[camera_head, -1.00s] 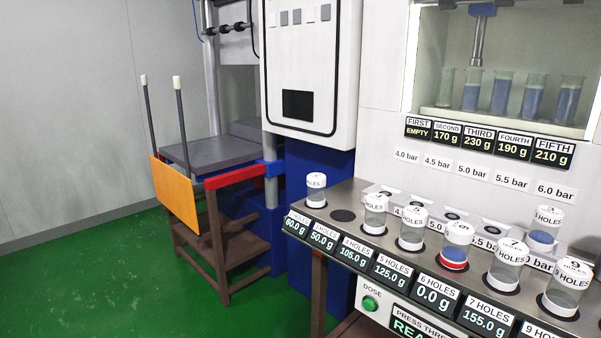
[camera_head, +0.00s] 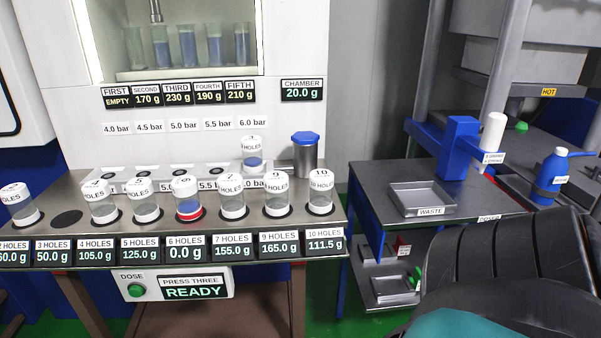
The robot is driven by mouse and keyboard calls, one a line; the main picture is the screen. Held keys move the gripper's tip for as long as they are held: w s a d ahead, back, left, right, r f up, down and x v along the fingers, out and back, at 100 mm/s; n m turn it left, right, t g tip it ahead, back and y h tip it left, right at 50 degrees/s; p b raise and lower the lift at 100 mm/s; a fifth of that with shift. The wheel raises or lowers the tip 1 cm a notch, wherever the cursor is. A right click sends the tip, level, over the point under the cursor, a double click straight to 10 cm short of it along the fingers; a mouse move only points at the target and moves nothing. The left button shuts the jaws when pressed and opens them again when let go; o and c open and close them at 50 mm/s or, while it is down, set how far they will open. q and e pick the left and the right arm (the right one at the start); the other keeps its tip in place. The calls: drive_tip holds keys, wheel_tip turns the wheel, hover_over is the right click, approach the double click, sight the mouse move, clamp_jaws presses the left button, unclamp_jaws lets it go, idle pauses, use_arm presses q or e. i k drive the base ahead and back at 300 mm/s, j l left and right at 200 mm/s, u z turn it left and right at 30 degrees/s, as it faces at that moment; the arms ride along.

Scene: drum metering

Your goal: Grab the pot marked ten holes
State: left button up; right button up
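The pot marked 10 (camera_head: 321,192) stands upright at the right end of the front row on the steel shelf (camera_head: 335,216). It has a white lid and a clear body, and sits above the label reading 10 HOLES, 111.5 g (camera_head: 323,242). The pot marked 9 (camera_head: 277,194) stands just left of it. Neither of my grippers is in view. A dark padded shape with a teal part fills the lower right; I cannot tell what it is.
More lidded pots fill the row to the left, with an empty spot above 3 HOLES (camera_head: 67,219). One pot (camera_head: 252,154) and a blue-capped steel canister (camera_head: 305,156) stand behind.

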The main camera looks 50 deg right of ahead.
sight(321, 182)
drive_tip(key=z, duration=1.85)
drive_tip(key=i+l, duration=0.2)
drive_tip(key=l, duration=0.2)
drive_tip(key=i+l, duration=0.2)
drive_tip(key=l, duration=0.2)
drive_tip(key=i+l, duration=0.2)
drive_tip(key=l, duration=0.2)
drive_tip(key=l+u, duration=0.2)
drive_tip(key=u, duration=0.3)
drive_tip(key=i+l+u, duration=0.1)
drive_tip(key=u, duration=0.4)
drive_tip(key=l, duration=0.1)
